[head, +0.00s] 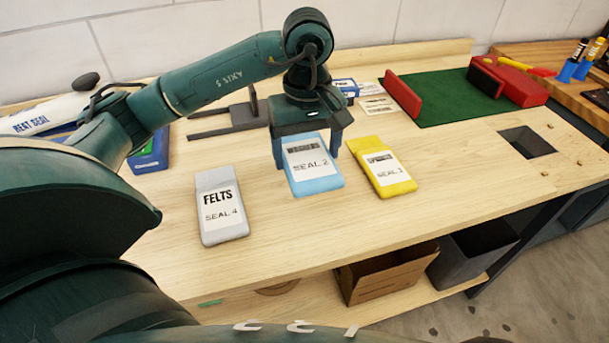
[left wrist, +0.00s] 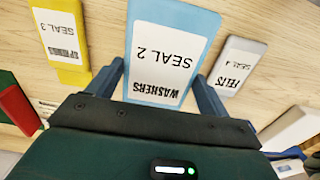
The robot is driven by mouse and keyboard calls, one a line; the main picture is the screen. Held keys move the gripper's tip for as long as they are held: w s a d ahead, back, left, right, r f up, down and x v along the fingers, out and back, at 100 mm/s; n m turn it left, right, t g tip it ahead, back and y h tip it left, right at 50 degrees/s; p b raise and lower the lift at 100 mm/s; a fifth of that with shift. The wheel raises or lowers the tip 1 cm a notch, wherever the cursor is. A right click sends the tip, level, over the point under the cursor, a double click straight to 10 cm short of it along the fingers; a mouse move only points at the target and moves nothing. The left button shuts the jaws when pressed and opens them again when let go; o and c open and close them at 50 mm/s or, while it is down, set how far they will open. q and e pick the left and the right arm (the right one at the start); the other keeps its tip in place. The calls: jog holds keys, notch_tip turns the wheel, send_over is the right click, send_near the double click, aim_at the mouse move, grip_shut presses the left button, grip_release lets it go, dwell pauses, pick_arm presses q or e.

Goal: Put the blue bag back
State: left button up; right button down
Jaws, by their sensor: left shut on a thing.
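The blue bag (head: 313,169) has a white label reading "SEAL 2"; in the left wrist view (left wrist: 172,50) the label also reads "WASHERS". It is at the middle of the bench, between the grey bag and the yellow bag. My left gripper (head: 308,150) comes down over it from above, with one finger on each side, and is shut on it. In the left wrist view the fingers (left wrist: 160,85) flank the bag's sides. I cannot tell whether the bag touches the bench or is slightly lifted. My right gripper is not in view.
A grey "FELTS" bag (head: 220,205) lies left and a yellow bag (head: 382,167) right, both close by. A heat sealer (head: 50,112) stands at the back left. A green mat (head: 445,98) with red blocks is at the right, near a square hole (head: 526,142). The front bench is clear.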

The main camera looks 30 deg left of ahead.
aim_at(306, 200)
pick_arm(q)
notch_tip(306, 200, down, 10)
jog(key=shift+r+p, duration=0.15)
jog(key=shift+p, duration=0.3)
jog(key=shift+f+b, duration=0.25)
jog(key=shift+b, duration=0.05)
jog(key=o, duration=1)
jog(key=shift+c, duration=0.2)
